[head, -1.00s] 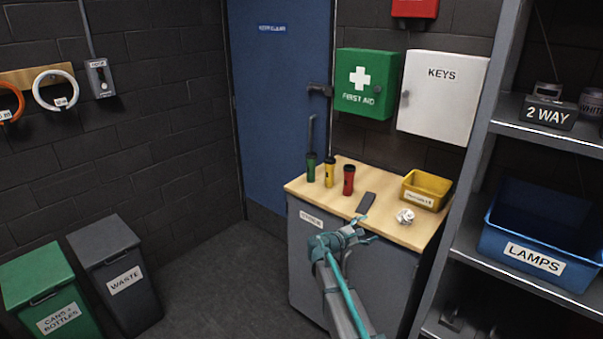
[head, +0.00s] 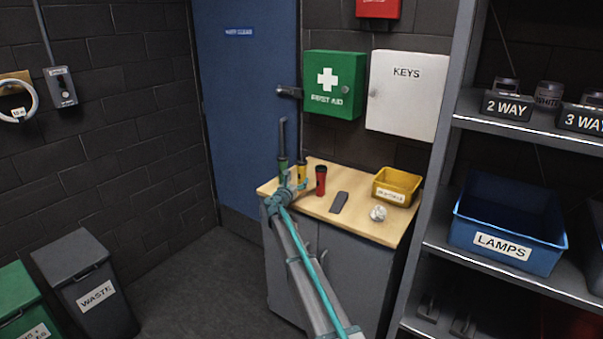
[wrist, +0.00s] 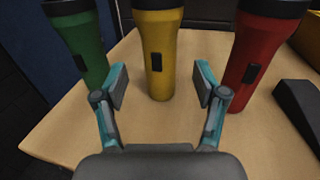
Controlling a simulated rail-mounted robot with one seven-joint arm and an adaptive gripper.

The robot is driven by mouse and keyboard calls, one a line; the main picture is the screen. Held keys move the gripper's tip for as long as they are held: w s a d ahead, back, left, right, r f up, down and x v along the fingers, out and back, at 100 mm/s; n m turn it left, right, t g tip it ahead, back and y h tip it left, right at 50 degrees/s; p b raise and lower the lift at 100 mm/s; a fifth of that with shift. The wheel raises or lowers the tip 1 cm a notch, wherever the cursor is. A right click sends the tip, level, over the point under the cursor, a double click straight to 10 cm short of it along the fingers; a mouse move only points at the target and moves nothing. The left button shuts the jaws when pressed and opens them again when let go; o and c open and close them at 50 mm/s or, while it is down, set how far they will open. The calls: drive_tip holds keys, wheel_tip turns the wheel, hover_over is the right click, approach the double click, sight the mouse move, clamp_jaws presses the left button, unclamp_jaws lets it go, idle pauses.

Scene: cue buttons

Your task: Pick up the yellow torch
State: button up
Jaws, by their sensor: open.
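The yellow torch (wrist: 158,50) stands upright on the wooden cabinet top, centred between and just beyond my open fingers in the wrist view. In the head view only part of the yellow torch (head: 301,171) shows behind my gripper (head: 292,182). My gripper also shows in the wrist view (wrist: 160,90), open and empty. A green torch (wrist: 82,40) stands to the left, close to the left finger. A red torch (wrist: 260,55) stands to the right, near the right finger.
On the cabinet top (head: 350,222) are a dark grey object (head: 339,202), a crumpled white ball (head: 378,213) and a yellow bin (head: 397,187). A shelf unit (head: 432,205) stands on the right. The wall and blue door (head: 245,110) are behind.

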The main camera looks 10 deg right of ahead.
sight(300, 177)
drive_tip(key=shift+p+x, duration=1.4)
drive_tip(key=shift+x, duration=1.4)
clamp_jaws()
